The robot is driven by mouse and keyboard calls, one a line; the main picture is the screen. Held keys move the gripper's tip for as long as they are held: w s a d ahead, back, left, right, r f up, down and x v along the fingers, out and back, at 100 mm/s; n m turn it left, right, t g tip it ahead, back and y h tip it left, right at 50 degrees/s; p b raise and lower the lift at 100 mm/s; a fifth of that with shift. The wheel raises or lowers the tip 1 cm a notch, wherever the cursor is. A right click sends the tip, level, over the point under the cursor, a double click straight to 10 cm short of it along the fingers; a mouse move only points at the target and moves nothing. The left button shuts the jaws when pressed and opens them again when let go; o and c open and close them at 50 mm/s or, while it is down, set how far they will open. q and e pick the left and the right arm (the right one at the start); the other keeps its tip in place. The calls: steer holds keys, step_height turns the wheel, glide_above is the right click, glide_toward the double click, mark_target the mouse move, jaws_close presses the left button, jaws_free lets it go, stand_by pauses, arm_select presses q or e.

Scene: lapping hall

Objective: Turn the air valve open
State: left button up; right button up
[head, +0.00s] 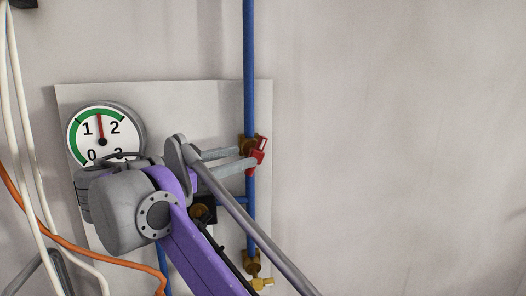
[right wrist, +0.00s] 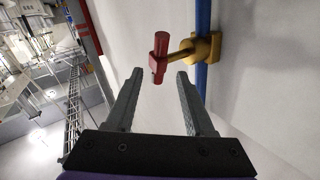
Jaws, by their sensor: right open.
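The air valve has a brass body (head: 247,146) on a vertical blue pipe and a red handle (head: 260,150). In the right wrist view the red handle (right wrist: 161,55) stands out from the brass body (right wrist: 207,47) on a short stem. My right gripper (head: 245,156) is open, its two grey fingers pointing at the handle from the left. In the right wrist view, the handle's lower end is just ahead of the gap between the fingertips (right wrist: 160,76), with no clear contact. My left gripper is out of view.
A round gauge (head: 102,134) with a red needle pointing up between 1 and 2 sits on the pale wall panel (head: 190,100). The blue pipe (head: 249,60) runs down to a brass fitting (head: 251,263). Orange and white cables hang at left. The wall at right is bare.

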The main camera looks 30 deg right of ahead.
mark_target(261, 152)
steer(key=x, duration=0.8)
steer(key=shift+d, duration=0.4)
jaws_close()
